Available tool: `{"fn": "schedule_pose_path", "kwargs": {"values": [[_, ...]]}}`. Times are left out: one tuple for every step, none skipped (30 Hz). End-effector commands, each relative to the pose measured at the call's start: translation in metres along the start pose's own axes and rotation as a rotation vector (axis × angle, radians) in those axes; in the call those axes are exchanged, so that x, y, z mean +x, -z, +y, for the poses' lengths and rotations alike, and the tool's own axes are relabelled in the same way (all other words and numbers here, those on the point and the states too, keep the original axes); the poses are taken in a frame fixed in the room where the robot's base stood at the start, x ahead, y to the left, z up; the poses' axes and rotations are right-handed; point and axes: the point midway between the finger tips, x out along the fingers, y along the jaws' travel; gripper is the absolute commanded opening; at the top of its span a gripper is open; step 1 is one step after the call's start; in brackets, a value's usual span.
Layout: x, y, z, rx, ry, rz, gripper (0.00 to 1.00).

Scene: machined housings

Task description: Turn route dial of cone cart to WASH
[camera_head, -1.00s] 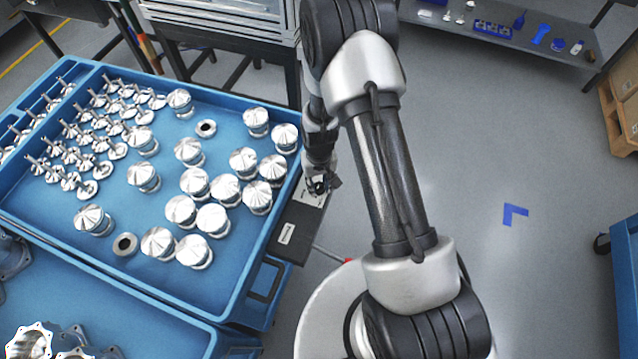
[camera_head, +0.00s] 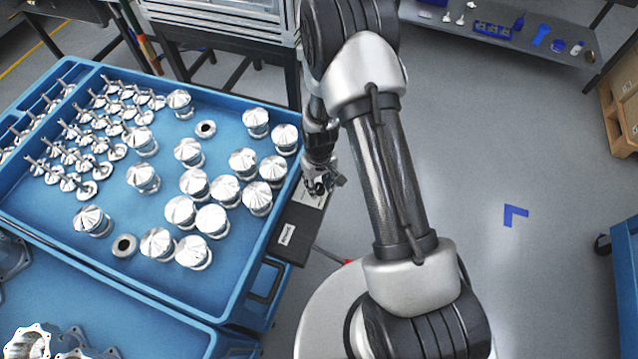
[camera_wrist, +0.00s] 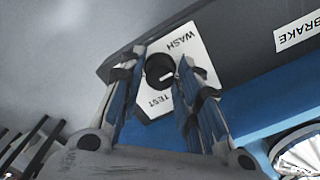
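The cone cart (camera_head: 225,295) is a blue tray of shiny metal cones at the left of the head view. A dark panel (camera_head: 294,230) on its right side carries the route dial plate. In the wrist view the round black dial (camera_wrist: 160,70) sits on a white plate (camera_wrist: 187,56) lettered WASH at upper right and TEST at lower left. Which word the dial points to is too unclear to tell. My gripper (camera_wrist: 163,62) is open, its fingertips on either side of the dial, with visible gaps. In the head view my gripper (camera_head: 322,187) is over the plate and partly hides it.
A BRAKE label (camera_wrist: 298,32) is on the same panel. A second blue tray (camera_head: 150,315) with metal housings lies at the lower left.

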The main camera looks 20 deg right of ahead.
Motion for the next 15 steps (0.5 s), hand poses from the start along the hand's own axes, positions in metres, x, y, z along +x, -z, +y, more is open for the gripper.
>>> {"fn": "schedule_pose_path", "kwargs": {"values": [[-0.0001,0.0001,0.0000,0.000,0.000,0.000,0.37],[0.0000,0.0001,0.0000,0.001,0.000,0.000,0.39],[0.0000,0.0001,0.0000,0.001,0.000,0.000,0.41],[0.0000,0.0001,0.0000,0.001,0.000,0.000,0.43],[0.0000,0.0000,0.0000,0.001,0.000,0.000,0.45],[0.0000,0.0000,0.0000,0.001,0.000,0.000,0.48],[0.0000,0.0000,0.0000,0.001,0.000,0.000,0.49],[0.0000,0.0000,0.0000,0.001,0.000,0.000,0.49],[0.0000,0.0000,0.0000,0.002,0.000,0.000,0.49],[0.0000,0.0000,0.0000,0.002,0.000,0.000,0.49],[0.0000,0.0000,0.0000,0.002,0.000,0.000,0.49],[0.0001,-0.0001,0.0000,0.002,0.000,0.000,0.49],[0.0001,-0.0001,0.0000,0.002,0.000,0.000,0.49],[0.0001,-0.0001,0.0000,0.002,0.000,0.000,0.49],[-0.0003,0.0000,0.0000,0.002,0.000,0.000,0.49]]}}
